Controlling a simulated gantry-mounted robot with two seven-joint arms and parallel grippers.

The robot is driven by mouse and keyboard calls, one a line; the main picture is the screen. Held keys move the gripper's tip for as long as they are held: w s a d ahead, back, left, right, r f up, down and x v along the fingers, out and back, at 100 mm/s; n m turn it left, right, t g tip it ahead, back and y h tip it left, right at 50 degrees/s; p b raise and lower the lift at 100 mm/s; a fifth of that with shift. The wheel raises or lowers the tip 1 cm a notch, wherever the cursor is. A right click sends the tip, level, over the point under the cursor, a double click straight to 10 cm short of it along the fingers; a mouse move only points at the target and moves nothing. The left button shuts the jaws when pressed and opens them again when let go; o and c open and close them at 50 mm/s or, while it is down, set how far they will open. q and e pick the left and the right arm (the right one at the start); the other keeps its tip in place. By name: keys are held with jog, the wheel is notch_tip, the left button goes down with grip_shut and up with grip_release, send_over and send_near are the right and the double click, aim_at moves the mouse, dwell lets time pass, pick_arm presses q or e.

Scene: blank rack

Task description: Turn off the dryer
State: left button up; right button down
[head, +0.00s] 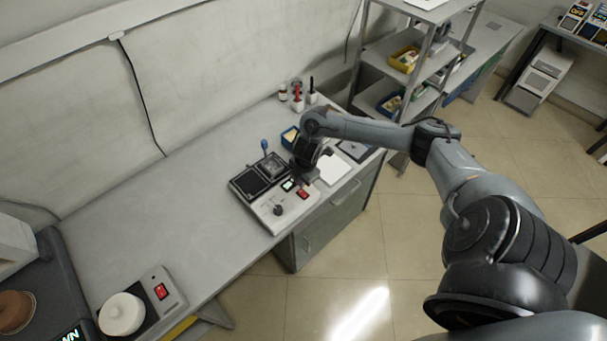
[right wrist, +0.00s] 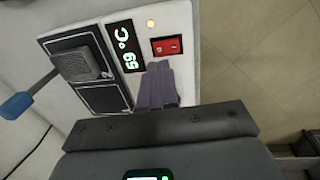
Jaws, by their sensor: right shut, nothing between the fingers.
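The dryer, a white-grey bench unit (head: 266,214) with dark square plates, stands at the table's front edge. In the right wrist view its white panel (right wrist: 184,17) carries a lit display (right wrist: 127,47) reading 69 °C, a glowing orange lamp (right wrist: 151,23) and a red rocker switch (right wrist: 166,46). The switch also shows in the head view (head: 302,194). My right gripper (head: 302,179) is over the unit; its fingers (right wrist: 157,85) are shut and empty, just short of the switch in the picture. Whether they touch the panel, I cannot tell. My left gripper is out of view.
Bottles (head: 283,93) and red and black-handled items are behind. The table's middle (head: 165,215) is clear.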

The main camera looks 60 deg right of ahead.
aim_at(301, 192)
jog(key=f, duration=0.4)
jog(key=shift+w+d+f, duration=0.1)
jog(key=shift+w+f, duration=0.1)
jog(key=shift+w, duration=0.05)
jog(key=shift+f, duration=0.25)
jog(key=shift+f, duration=0.15)
jog(key=shift+w+d+f, duration=0.1)
jog(key=shift+w+f, duration=0.05)
jog(key=shift+s, duration=0.2)
